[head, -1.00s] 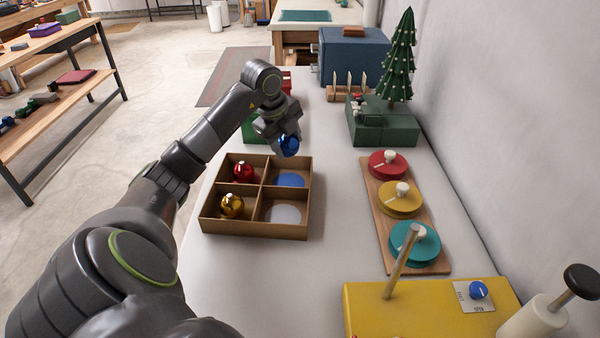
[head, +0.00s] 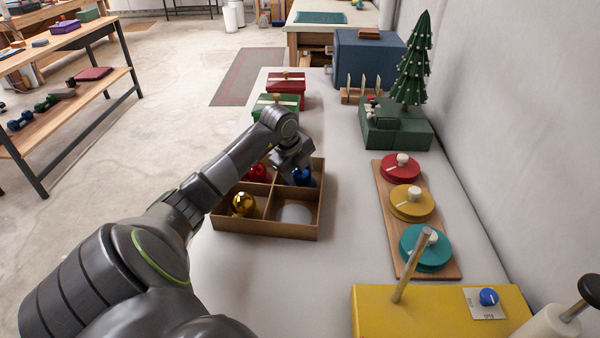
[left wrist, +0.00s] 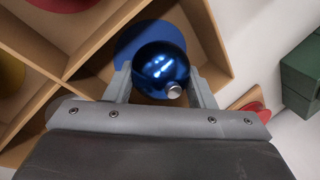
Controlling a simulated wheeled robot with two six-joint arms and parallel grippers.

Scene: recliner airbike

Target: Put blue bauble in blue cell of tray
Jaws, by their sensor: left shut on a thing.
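The blue bauble (head: 303,175) is held between the fingers of my left gripper (head: 297,165), at the far right cell of the wooden tray (head: 262,229). In the left wrist view the shiny blue bauble (left wrist: 160,70) sits between the two fingertips of the gripper (left wrist: 160,88). The blue disc (left wrist: 146,38) of the cell shows behind and beside it. I cannot tell whether the bauble touches the cell floor. The gold bauble (head: 243,204) lies in the near left cell. The red bauble (head: 258,173) in the far left cell is partly hidden by my arm. My right gripper is out of view.
The near right cell has a pale disc (head: 294,213). Green (head: 276,104) and red boxes (head: 287,84) stand behind the tray. A board with red, yellow and teal discs (head: 425,247) lies to the right. A small tree (head: 412,60) stands at the back right.

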